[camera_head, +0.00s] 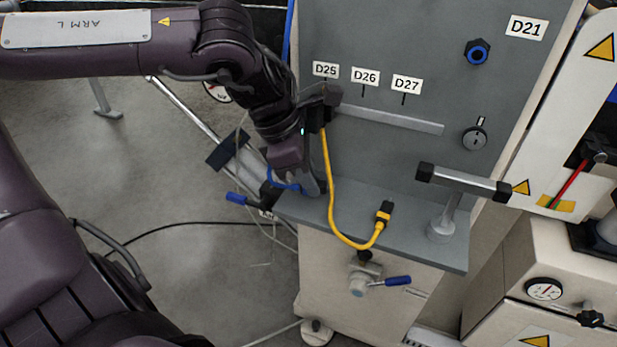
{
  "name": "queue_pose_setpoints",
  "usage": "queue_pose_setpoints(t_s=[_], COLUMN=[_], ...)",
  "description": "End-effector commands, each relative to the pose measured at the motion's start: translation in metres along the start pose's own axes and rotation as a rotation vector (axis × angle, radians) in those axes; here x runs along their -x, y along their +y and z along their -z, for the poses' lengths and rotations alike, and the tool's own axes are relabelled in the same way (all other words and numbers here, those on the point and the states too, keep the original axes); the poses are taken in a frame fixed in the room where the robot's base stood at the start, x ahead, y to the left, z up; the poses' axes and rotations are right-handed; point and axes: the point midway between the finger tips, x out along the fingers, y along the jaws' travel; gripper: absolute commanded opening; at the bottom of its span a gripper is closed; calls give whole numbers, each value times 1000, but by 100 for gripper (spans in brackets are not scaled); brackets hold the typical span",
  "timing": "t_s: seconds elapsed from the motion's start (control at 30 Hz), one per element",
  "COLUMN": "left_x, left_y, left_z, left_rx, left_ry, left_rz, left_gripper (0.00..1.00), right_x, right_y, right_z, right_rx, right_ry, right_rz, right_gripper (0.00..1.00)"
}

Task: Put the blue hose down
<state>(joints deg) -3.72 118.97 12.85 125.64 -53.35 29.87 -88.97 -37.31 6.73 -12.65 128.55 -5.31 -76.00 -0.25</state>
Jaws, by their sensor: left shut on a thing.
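My left gripper (312,180) points down at the left end of the machine's grey shelf (345,204). It is shut, and a short curve of the blue hose (281,184) shows beside it. The wrist and fingers hide most of the hose, including the part between the jaws. I cannot tell whether the hose touches the shelf. My right gripper is not in view.
A yellow hose (332,190) hangs close to the right of my left gripper; its black-ended connector (384,212) is over the shelf. Labels D25 (326,70), D26 and D27 sit above a light rail (390,119). A post with a black-ended bar (463,182) stands at the shelf's right.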

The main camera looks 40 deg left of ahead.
Motion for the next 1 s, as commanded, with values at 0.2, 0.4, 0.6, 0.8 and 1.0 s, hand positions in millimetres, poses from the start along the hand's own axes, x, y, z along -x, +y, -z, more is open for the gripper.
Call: queue_pose_setpoints(t_s=[0.2,0.4,0.6,0.8,1.0], left_x=[-3,-8,-6,-6,4], left_y=[0,0,0,0,0], left_z=[2,4,4,4,2], left_rx=[2,2,2,2,2], left_ry=[0,0,1,1,-1], left_rz=[2,1,1,2,-1], left_gripper=[0,0,39,39,39], right_x=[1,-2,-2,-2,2], right_y=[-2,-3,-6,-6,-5], right_z=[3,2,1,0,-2], right_rx=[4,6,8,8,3], right_ry=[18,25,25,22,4], right_rz=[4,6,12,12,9], right_gripper=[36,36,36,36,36])
